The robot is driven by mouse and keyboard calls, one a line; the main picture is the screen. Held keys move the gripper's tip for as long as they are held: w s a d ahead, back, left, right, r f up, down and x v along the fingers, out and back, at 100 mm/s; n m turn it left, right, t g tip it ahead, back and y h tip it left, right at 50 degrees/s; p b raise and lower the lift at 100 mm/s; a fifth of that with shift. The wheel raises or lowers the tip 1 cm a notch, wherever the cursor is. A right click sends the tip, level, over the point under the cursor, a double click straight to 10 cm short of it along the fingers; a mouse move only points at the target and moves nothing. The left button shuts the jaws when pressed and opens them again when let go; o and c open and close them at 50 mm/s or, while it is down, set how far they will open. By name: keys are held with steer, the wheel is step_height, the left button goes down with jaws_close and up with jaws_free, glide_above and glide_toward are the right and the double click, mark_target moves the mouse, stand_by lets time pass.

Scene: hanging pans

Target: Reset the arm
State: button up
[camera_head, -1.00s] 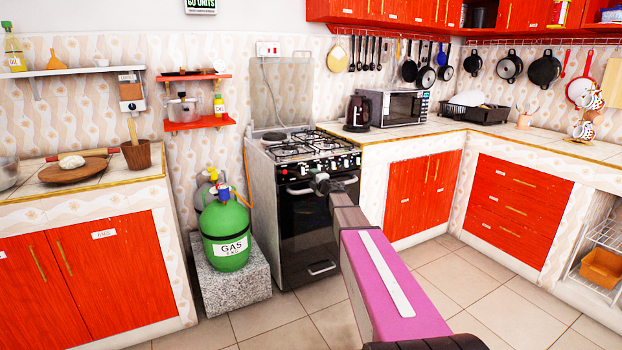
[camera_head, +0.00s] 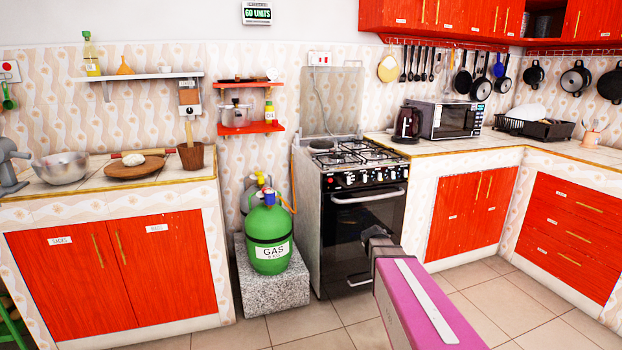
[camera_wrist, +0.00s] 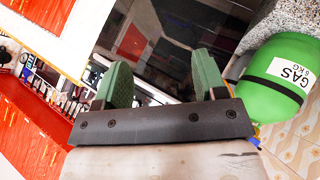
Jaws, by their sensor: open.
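My arm, with a pink and white link (camera_head: 425,300), reaches forward from the lower right of the head view. My gripper (camera_head: 376,238) is at its far end, in front of the lower right of the black oven door in that picture. In the wrist view my gripper (camera_wrist: 160,68) shows two green finger pads standing well apart. Nothing is between them; the dark oven front lies beyond.
The stove (camera_head: 365,190) is straight ahead. A green gas cylinder (camera_head: 268,240) stands on a granite block (camera_head: 270,297) to its left and shows in the wrist view (camera_wrist: 278,75). Red cabinets (camera_head: 472,217) flank the stove. Tiled floor is clear at the lower right.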

steer(key=s+a+f+m+g+y, duration=0.1)
steer(key=s+a+f+g, duration=0.1)
steer(key=s, duration=0.6)
steer(key=s+a+f+m+g+y, duration=0.1)
steer(key=s+a+f+m+g, duration=0.1)
steer(key=s, duration=0.7)
steer(key=s+a+f+m+g+y, duration=0.1)
steer(key=s+a+f+m+g, duration=0.1)
steer(key=s, duration=0.6)
steer(key=a+f+g, duration=0.1)
steer(key=a+g, duration=0.1)
steer(key=g, duration=0.1)
steer(key=shift+s+y, duration=0.35)
steer(key=shift+y, duration=0.05)
